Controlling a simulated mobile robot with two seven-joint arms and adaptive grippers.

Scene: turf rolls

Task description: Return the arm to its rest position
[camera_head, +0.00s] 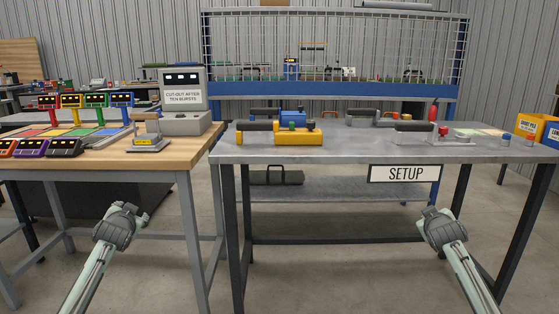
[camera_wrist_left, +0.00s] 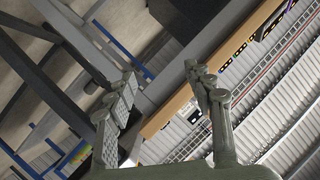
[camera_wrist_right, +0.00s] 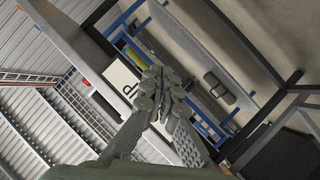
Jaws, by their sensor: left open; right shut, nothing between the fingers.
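My left gripper (camera_head: 124,210) hangs in front of and below the wooden bench in the head view. In the left wrist view its two fingers (camera_wrist_left: 168,100) stand apart with nothing between them.
The wooden bench (camera_head: 170,158) carries coloured display units and a grey cut-out box (camera_head: 184,100). The grey metal table (camera_head: 330,152) carries a yellow tool (camera_head: 298,138) and other tools. Concrete floor (camera_head: 340,280) between the arms is free.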

